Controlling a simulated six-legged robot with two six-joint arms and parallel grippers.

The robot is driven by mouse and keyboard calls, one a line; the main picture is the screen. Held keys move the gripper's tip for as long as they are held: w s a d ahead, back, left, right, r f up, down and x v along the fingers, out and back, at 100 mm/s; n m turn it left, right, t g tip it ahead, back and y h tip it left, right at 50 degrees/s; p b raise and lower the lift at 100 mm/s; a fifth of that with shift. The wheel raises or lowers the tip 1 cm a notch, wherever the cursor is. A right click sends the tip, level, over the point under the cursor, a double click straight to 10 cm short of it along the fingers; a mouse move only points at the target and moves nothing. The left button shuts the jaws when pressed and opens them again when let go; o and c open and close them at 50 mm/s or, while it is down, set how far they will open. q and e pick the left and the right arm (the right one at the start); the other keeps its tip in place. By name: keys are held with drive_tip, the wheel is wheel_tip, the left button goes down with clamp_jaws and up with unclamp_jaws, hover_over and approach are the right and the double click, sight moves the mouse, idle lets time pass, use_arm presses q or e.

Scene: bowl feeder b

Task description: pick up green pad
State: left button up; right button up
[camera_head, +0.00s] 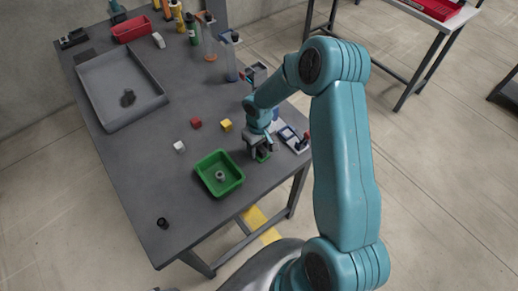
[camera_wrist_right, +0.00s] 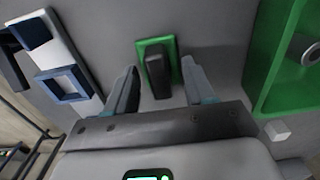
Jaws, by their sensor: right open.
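The green pad (camera_wrist_right: 156,42) shows in the right wrist view as a small green rectangle with a dark upright block (camera_wrist_right: 158,75) on it. In the head view the green pad (camera_head: 263,156) is partly hidden under my right gripper (camera_head: 257,148). In the right wrist view my right gripper (camera_wrist_right: 160,72) is open, with one finger on each side of the dark block. The fingers look apart from the block; whether their tips touch anything is not clear. My left gripper is not in view.
A green tray (camera_head: 239,181) with a grey ring-shaped part stands left of the right gripper. A white-and-blue fixture (camera_head: 288,134) stands on its right. Red (camera_head: 196,123), yellow (camera_head: 226,125) and white (camera_head: 179,146) cubes and a large grey tray (camera_head: 103,62) lie further left.

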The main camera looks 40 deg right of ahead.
sight(259, 147)
drive_tip(key=shift+f, duration=0.25)
drive_tip(key=shift+s, duration=0.15)
drive_tip(key=c, duration=0.7)
drive_tip(key=shift+r, duration=0.55)
wheel_tip(259, 147, up, 19)
drive_tip(key=shift+b, duration=0.95)
drive_tip(key=o, duration=0.4)
drive_tip(key=shift+c, duration=1.3)
